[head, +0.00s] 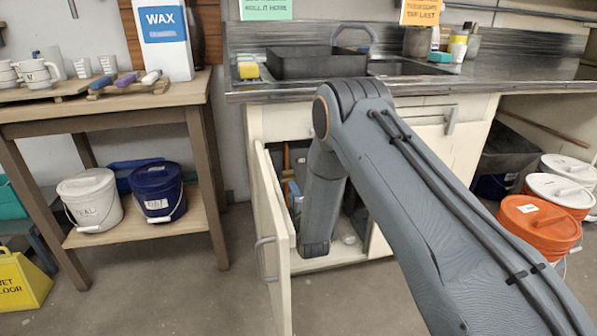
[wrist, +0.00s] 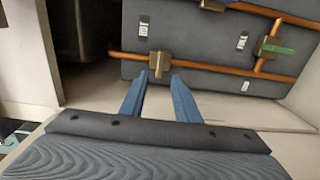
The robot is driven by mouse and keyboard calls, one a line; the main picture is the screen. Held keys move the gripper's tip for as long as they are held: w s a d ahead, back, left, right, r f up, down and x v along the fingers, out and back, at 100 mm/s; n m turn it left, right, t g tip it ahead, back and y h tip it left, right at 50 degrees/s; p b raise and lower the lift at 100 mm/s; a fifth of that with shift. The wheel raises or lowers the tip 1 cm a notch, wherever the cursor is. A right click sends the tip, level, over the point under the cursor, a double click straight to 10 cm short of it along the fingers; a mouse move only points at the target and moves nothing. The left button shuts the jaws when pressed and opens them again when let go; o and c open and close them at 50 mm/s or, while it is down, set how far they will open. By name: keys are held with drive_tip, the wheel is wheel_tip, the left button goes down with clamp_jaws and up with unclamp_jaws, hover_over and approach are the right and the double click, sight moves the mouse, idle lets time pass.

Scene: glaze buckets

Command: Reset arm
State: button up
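My arm reaches into the open cabinet (head: 398,262) under the sink; in the head view its links hide my gripper. In the wrist view my gripper (wrist: 159,77) has its two blue fingers apart with nothing held between them. A brass fitting (wrist: 160,62) on a copper pipe (wrist: 215,65) shows just beyond the fingertips, in line with the gap. I cannot tell whether the fingers touch it. A second brass fitting with a green handle (wrist: 278,50) is up and to the right.
The cabinet door (head: 275,230) stands open left of my arm. A wooden table (head: 205,150) with white and blue buckets on its shelf stands left. Orange (head: 538,228) and white buckets are on the floor at right. The floor in front is clear.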

drive_tip(key=s+d+r+m+g+h, duration=0.2)
drive_tip(key=s+d+r+m+g, duration=0.2)
drive_tip(key=s+r+m+g, duration=0.7)
drive_tip(key=s+d+r+m+g+h, duration=0.15)
drive_tip(key=s+d+r, duration=0.25)
drive_tip(key=s, duration=0.9)
drive_tip(key=s+d+r+m+g+p, duration=0.1)
drive_tip(key=s+d+r+m+g, duration=0.25)
drive_tip(key=s, duration=0.95)
drive_tip(key=s+d+r+m+g+h, duration=0.1)
drive_tip(key=s+d+r+m, duration=0.2)
drive_tip(key=s, duration=1)
drive_tip(key=d+r+m+p, duration=0.2)
drive_tip(key=d+r+p, duration=0.8)
drive_tip(key=p, duration=0.9)
drive_tip(key=shift+d+r, duration=0.4)
drive_tip(key=shift+r, duration=0.05)
drive_tip(key=shift+s+h, duration=0.1)
drive_tip(key=shift+h, duration=0.15)
